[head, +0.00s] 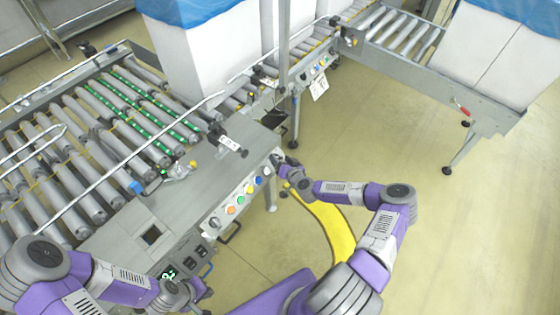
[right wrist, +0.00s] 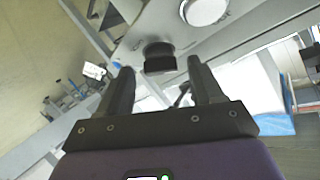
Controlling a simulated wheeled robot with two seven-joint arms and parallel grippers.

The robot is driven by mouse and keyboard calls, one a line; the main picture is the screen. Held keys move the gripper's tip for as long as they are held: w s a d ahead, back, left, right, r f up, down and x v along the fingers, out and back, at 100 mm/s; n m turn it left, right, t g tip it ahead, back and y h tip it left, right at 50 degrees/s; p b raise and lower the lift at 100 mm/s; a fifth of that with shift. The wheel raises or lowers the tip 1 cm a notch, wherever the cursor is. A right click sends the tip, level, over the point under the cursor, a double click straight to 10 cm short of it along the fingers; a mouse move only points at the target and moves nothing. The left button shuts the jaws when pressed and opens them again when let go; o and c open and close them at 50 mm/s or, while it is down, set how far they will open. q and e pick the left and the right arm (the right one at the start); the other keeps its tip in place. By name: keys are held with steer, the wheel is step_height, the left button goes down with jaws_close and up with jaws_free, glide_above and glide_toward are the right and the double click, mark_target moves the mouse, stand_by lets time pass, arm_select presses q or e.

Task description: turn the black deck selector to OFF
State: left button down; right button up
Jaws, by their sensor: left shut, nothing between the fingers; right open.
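The black deck selector (right wrist: 160,57) shows in the right wrist view as a dark knob with a flat-edged grip, on a grey panel beside a round pale button (right wrist: 205,11). My right gripper (right wrist: 160,72) is open, its fingertips to either side of the knob; I cannot tell whether they touch it. In the head view my right gripper (head: 281,161) is at the right end of the button panel (head: 222,214), and I cannot make out the selector there. No OFF mark is legible. My left gripper (head: 198,292) is shut and empty, low near the deck's front end.
The panel carries coloured buttons, including orange (head: 231,210) and white (head: 267,170). The roller conveyor (head: 90,120) lies behind it. White boxes with blue liners (head: 190,60) stand at the back. A yellow curved band (head: 335,228) lies below my right arm. Open floor is to the right.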

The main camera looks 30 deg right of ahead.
steer(key=shift+w+f, duration=0.1)
steer(key=shift+w, duration=0.3)
steer(key=c, duration=1.1)
steer(key=shift+o, duration=0.2)
steer(key=shift+a+r+m+g+h+p, duration=0.1)
steer(key=shift+r+m+g+h+p, duration=0.15)
steer(key=shift+m+p, duration=0.55)
steer(key=m+p, duration=0.1)
steer(key=p, duration=0.1)
steer(key=m+g+h+p, duration=0.1)
steer(key=m+p, duration=0.1)
steer(key=shift+w+a+r+h, duration=0.1)
steer(key=shift+r+h, duration=0.05)
steer(key=shift+h, duration=0.1)
steer(key=m+g+h+p, duration=0.1)
steer(key=m+g+p, duration=0.1)
steer(key=m, duration=0.1)
steer(key=shift+w+p, duration=0.1)
steer(key=shift+p, duration=0.25)
steer(key=shift+m+g+p, duration=0.45)
steer(key=shift+m+p, duration=0.1)
steer(key=shift+m, duration=0.35)
